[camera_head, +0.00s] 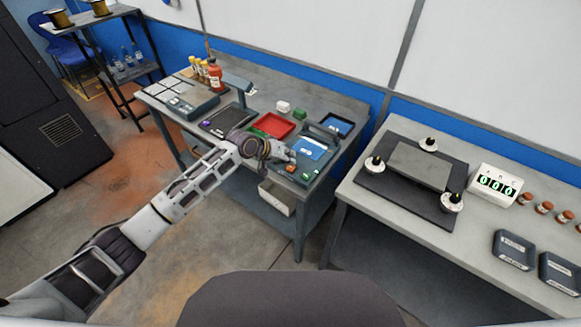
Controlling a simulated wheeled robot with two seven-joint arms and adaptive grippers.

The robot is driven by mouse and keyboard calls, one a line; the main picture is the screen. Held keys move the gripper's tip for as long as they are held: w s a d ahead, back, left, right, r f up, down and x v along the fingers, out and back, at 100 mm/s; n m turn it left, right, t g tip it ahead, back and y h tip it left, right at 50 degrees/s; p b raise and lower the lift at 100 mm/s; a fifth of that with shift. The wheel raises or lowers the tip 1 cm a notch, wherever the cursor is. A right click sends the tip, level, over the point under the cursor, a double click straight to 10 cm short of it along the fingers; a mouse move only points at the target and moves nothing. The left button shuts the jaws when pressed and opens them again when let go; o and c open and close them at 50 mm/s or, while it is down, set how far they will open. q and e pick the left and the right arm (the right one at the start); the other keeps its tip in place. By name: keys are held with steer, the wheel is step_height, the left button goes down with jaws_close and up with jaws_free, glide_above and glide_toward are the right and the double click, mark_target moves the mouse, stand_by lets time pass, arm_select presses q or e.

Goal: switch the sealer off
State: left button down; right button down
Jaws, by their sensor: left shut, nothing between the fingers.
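What looks like the sealer (323,136) is a grey device with a blue plate (309,148) at the near right part of the left bench. A small orange part (291,168) and a small green part (305,176) sit at its front edge; I cannot tell whether either is its switch or how it is set. My left gripper (291,157) is shut and empty. It is just behind the orange part in the picture, over the left front of the device. Whether it touches anything is too small to tell. My right gripper is out of view.
A red tray (272,125), a dark tray (228,118) and green and white blocks lie on the left bench. Bottles (215,77) stand at its back. The right bench holds a dark plate with three posts and a display (496,186) reading zeros. A floor gap separates the benches.

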mark_target(289, 166)
arm_select(q)
steer(key=shift+f, duration=0.75)
stand_by(0.8)
steer(key=shift+r, duration=0.1)
steer(key=shift+r+p, duration=0.65)
steer(key=shift+p, duration=0.3)
step_height(289, 166, up, 6)
steer(key=p, duration=0.5)
steer(key=shift+p, duration=0.35)
stand_by(0.8)
